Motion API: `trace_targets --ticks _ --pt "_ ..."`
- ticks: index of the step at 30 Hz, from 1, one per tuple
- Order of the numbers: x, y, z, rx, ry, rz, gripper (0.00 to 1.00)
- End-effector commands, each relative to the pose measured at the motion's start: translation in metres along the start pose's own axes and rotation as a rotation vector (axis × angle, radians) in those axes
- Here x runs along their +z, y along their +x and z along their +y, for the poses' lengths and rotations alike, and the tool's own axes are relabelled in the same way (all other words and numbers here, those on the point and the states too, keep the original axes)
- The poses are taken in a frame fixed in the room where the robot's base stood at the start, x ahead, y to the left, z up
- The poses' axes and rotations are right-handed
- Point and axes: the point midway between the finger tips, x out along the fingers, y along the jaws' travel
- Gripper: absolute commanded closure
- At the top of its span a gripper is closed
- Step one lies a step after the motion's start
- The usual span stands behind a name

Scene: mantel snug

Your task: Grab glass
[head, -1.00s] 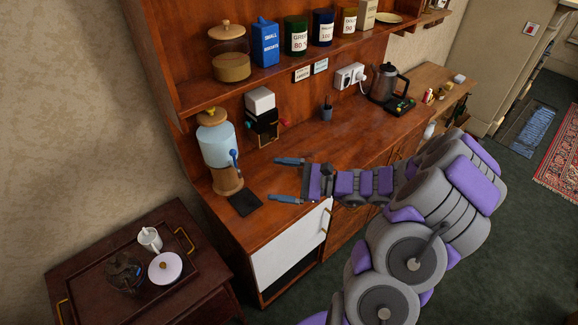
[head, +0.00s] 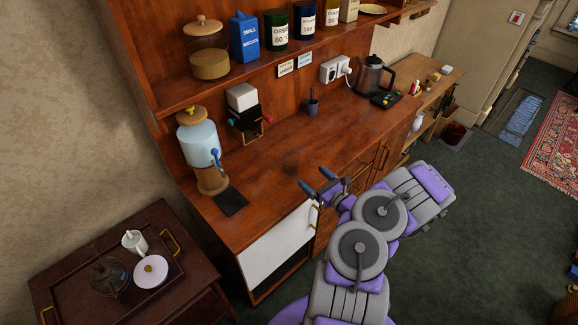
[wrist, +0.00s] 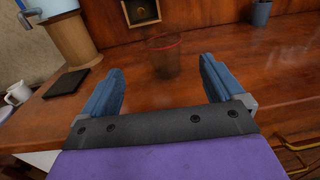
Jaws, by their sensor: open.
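A clear, dark-tinted glass with a reddish rim (wrist: 164,58) stands upright on the wooden counter in the wrist view. It shows faintly in the head view (head: 291,160), with the wood visible through it. My gripper (head: 316,180) is open and empty at the counter's front edge, with its fingers toward the glass. In the wrist view the gripper's blue-grey fingers (wrist: 161,68) are spread, and the glass appears between and beyond their tips. The glass looks apart from both fingers.
A water dispenser (head: 199,140) and a dark mat (head: 231,202) are on the counter's left. A black-and-white dispenser (head: 243,112) and a pen cup (head: 312,107) stand behind the glass. A kettle (head: 370,74) stands at the right. A tray table (head: 70,259) is at lower left.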

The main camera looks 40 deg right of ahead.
Motion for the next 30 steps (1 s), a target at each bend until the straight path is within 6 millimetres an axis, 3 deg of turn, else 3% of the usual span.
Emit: trace_targets --ticks 9,20,30 --pt "-0.003 0.062 -0.001 0.007 0.0 0.001 0.05" --pt "-0.002 0.088 -0.001 0.004 -0.001 0.0 0.05" --pt "-0.008 0.128 -0.003 0.005 0.001 -0.001 0.05"
